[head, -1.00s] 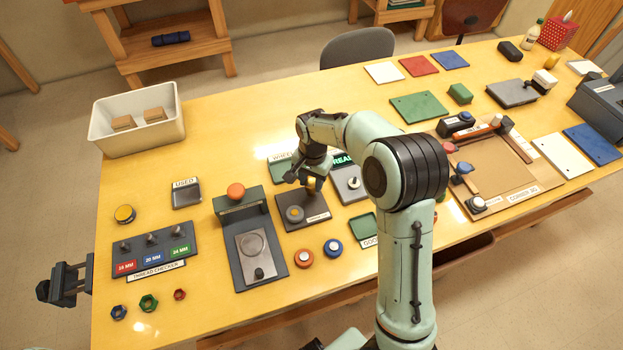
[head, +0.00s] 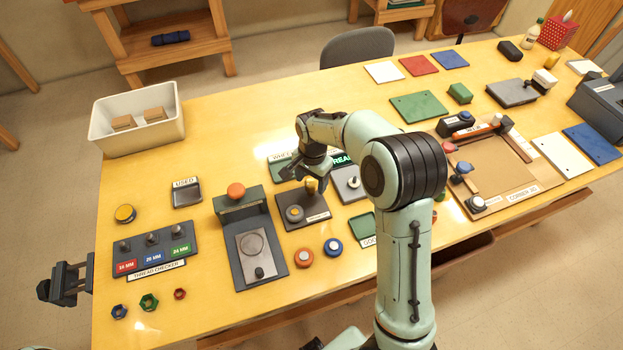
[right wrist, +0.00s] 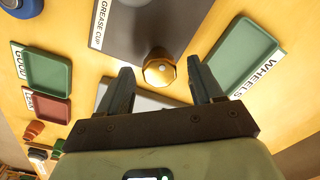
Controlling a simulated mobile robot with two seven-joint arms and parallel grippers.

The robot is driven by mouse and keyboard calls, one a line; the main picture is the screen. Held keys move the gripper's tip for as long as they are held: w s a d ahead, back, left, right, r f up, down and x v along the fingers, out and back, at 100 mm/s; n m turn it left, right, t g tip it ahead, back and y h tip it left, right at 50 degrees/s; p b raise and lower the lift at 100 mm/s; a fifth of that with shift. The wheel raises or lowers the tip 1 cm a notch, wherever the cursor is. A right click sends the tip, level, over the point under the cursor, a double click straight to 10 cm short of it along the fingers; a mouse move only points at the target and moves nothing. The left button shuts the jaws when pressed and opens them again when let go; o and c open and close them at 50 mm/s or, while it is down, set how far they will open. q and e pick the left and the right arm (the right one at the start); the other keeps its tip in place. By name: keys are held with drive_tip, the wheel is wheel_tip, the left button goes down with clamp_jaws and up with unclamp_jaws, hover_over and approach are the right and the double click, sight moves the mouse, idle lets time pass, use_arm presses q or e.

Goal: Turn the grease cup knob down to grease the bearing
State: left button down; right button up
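The brass grease cup knob (head: 311,185) stands on a dark plate (head: 289,223) that also carries a round grey part with a yellowish centre. In the right wrist view the knob (right wrist: 160,70) lies between the tips of my right gripper (right wrist: 160,84). The fingers are spread with a gap on both sides of it, and the plate (right wrist: 130,35) bears a "GREASE CUP" label. In the head view my right gripper (head: 306,172) hangs right above the knob and partly covers it. My left gripper (head: 66,284) is off the table's left edge, its fingers apart and empty.
A green "WHEELS" tray (right wrist: 240,55) lies close to one finger. A grey plate with a white-topped peg (head: 351,183) is right of the knob. A press-like stand (head: 238,208) is left of it.

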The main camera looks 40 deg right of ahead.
sight(312, 183)
use_arm(q)
drive_tip(key=shift+w+r+p, duration=0.7)
drive_tip(key=shift+r, duration=0.15)
use_arm(e)
wheel_tip(312, 183, up, 13)
drive_tip(key=shift+s+r, duration=0.15)
drive_tip(key=shift+r, duration=0.05)
